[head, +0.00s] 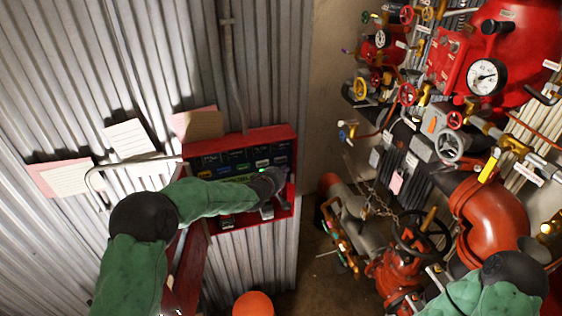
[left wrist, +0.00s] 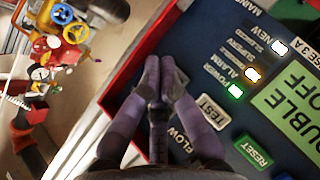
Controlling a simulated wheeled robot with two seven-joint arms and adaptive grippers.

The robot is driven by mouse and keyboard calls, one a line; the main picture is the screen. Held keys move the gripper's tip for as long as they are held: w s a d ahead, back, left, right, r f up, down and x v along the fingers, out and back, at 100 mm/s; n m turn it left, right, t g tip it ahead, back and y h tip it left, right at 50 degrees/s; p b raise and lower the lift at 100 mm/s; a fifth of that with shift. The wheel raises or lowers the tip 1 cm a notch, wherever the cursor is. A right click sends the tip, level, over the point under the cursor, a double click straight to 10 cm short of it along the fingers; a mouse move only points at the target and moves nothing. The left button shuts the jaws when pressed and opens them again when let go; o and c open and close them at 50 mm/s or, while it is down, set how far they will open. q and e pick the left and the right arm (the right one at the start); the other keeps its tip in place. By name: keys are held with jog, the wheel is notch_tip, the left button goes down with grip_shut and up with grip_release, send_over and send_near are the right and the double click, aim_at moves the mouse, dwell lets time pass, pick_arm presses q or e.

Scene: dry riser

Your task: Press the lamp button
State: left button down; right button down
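A red alarm box (head: 240,138) with a dark panel face is on the corrugated wall in the head view. In the left wrist view its dark panel (left wrist: 215,45) carries a TEST button (left wrist: 213,111), a RESET button (left wrist: 253,151), lit lamps and a green display. I read no "lamp" label; part of the panel is hidden behind my fingers. My left gripper (head: 283,174) is at the right part of the panel. In the left wrist view its fingertips (left wrist: 160,66) are together and empty, left of the TEST button. I cannot tell whether they touch the panel. My right gripper is out of view.
A white lamp (left wrist: 279,47), an amber lamp (left wrist: 252,74) and a green lamp (left wrist: 235,91) glow beside the green display (left wrist: 295,103). Red pipes (head: 490,215), valves and a gauge (head: 486,77) crowd the right side. Papers (head: 128,138) hang left of the box.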

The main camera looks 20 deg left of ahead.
aim_at(281, 160)
pick_arm(q)
jog(key=shift+w+a+f+b, duration=0.15)
jog(key=shift+w+a+b, duration=0.2)
jog(key=shift+w+a, duration=0.35)
jog(key=shift+d, duration=0.15)
jog(key=shift+w, duration=0.2)
dwell(0.8)
jog(key=shift+w+a+b, duration=0.25)
jog(key=shift+b, duration=0.1)
